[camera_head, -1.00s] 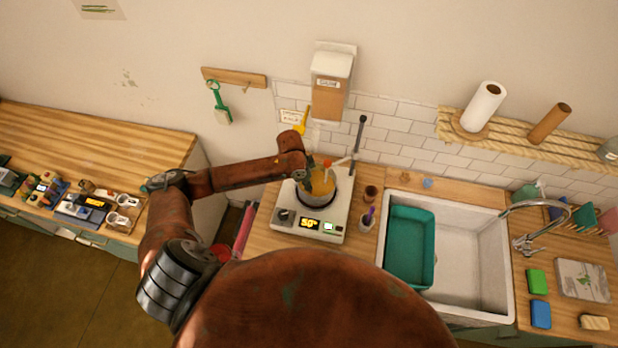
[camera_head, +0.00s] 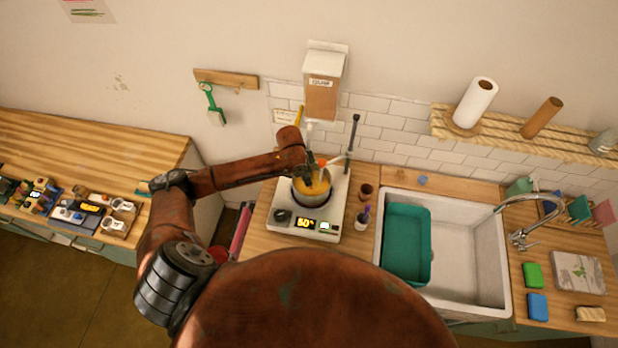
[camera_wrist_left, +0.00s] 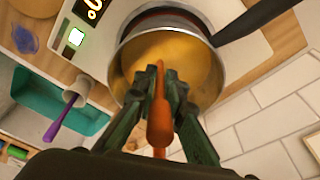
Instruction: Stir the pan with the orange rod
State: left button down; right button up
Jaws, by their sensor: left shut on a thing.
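The pan (camera_head: 311,192) stands on the white hot plate (camera_head: 325,225) and holds yellow-orange contents. It also shows in the left wrist view (camera_wrist_left: 205,88), with its dark handle (camera_wrist_left: 255,22) at the upper right. My left gripper (camera_head: 312,172) is over the pan. In the left wrist view my left gripper (camera_wrist_left: 160,85) is shut on the orange rod (camera_wrist_left: 159,128), whose lower end points into the pan. I cannot tell how deep the tip is in the contents. My right gripper is not in view.
A cup with a purple tool (camera_head: 362,222) and a brown pot (camera_head: 366,192) stand right of the hot plate. Further right is the sink (camera_head: 470,255) with a teal basin (camera_head: 428,245).

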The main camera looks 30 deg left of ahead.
pick_arm(q)
jog(key=shift+s+d+r, duration=0.1)
jog(key=shift+r, duration=0.45)
jog(key=shift+s+r, duration=0.1)
jog(key=shift+r, duration=0.2)
jog(key=shift+s+r, duration=0.15)
jog(key=shift+r, duration=1.15)
jog(key=shift+s+a+r, duration=0.1)
jog(key=shift+a+r, duration=0.05)
jog(key=shift+r, duration=0.55)
jog(key=shift+s+a+r, duration=0.15)
jog(key=shift+r, duration=0.55)
jog(key=shift+s+a+r, duration=0.1)
jog(key=shift+a+r, duration=0.05)
jog(key=shift+r, duration=0.55)
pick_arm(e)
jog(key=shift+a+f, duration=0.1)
pick_arm(q)
jog(key=shift+r, duration=0.1)
jog(key=shift+r, duration=1.4)
jog(key=shift+d, duration=0.1)
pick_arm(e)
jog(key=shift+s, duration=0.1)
